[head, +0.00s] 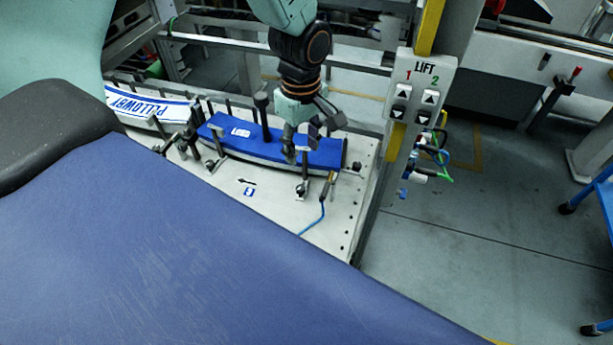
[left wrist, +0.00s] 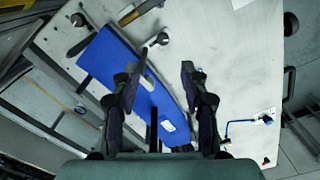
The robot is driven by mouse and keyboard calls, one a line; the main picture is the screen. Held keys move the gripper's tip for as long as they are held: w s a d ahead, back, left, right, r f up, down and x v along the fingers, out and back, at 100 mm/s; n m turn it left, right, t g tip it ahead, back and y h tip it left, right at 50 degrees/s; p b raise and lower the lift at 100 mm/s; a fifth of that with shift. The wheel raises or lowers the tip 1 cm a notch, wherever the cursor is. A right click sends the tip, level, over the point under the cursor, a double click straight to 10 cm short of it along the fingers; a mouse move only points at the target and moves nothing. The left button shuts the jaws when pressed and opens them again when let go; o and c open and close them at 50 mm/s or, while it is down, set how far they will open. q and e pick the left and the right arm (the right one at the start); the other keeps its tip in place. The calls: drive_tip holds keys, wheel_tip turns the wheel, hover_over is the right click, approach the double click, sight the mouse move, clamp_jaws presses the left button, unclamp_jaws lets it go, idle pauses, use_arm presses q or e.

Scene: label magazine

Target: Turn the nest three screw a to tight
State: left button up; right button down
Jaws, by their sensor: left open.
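A blue label stack marked "LORD" or similar (head: 241,131) lies in a nest on the light plate; it also shows in the left wrist view (left wrist: 118,58). Screws with dark knobs on posts stand around it: one at the back (head: 262,100), one at the front right (head: 302,189), one at the front left (head: 211,164). I cannot tell which is screw a, or how tight any is. My left gripper (head: 306,146) is open, pointing down over the right part of the blue stack. My right gripper is not in view.
A white-and-blue label stack (head: 150,106) lies in the nest to the left. A blue cable (head: 323,215) runs at the plate's front right. A post with a LIFT button panel (head: 418,90) stands right of the plate. The plate's front is partly hidden by a large blue surface.

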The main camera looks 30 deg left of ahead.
sight(300, 188)
use_arm(q)
drive_tip(key=f, duration=0.8)
drive_tip(key=f+b, duration=0.1)
drive_tip(key=f, duration=0.2)
drive_tip(key=shift+s+a+f, duration=0.2)
drive_tip(key=shift+s+f, duration=0.15)
drive_tip(key=shift+f, duration=0.05)
drive_tip(key=shift+w+d, duration=0.1)
drive_tip(key=shift+c, duration=0.2)
clamp_jaws()
